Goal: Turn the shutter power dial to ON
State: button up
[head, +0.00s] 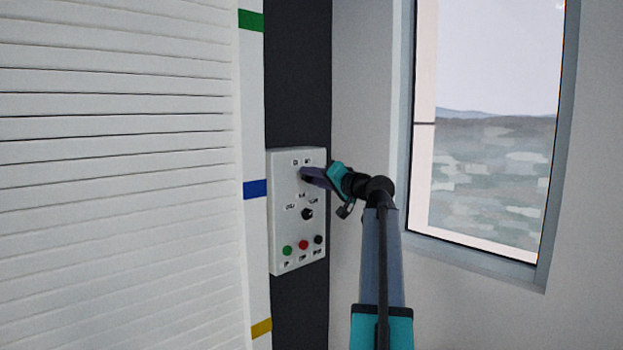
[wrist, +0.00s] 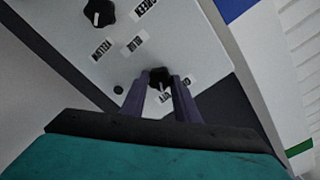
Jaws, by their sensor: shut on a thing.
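A white control panel (head: 284,225) hangs on a dark strip of wall in the head view. My gripper (head: 305,175) is at its upper part, just under two small labels. In the wrist view my gripper (wrist: 160,82) has its two fingers on either side of a small black dial (wrist: 158,74) and is shut on it. The dial has a light pointer mark, with a small label between the fingers beside it. My gripper hides this dial in the head view.
A second black dial (head: 307,213) with several labels sits below, also in the wrist view (wrist: 99,12). Under it are green (head: 287,250), red (head: 303,245) and black (head: 318,239) buttons. A slatted shutter (head: 120,180) is left, a window (head: 490,130) right.

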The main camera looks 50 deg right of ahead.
jog(key=shift+n+b, duration=0.5)
jog(key=shift+b, duration=0.55)
jog(key=shift+a+r+n+b, duration=0.1)
jog(key=shift+r+n+b, duration=0.05)
jog(key=shift+n+b, duration=3.2)
jog(key=shift+a+r+n+b, duration=0.15)
jog(key=shift+n+b, duration=2)
jog(key=shift+b, duration=2.4)
jog(key=shift+d, duration=0.1)
jog(key=o, duration=1)
jog(key=shift+o, duration=0.2)
jog(key=shift+f, duration=0.1)
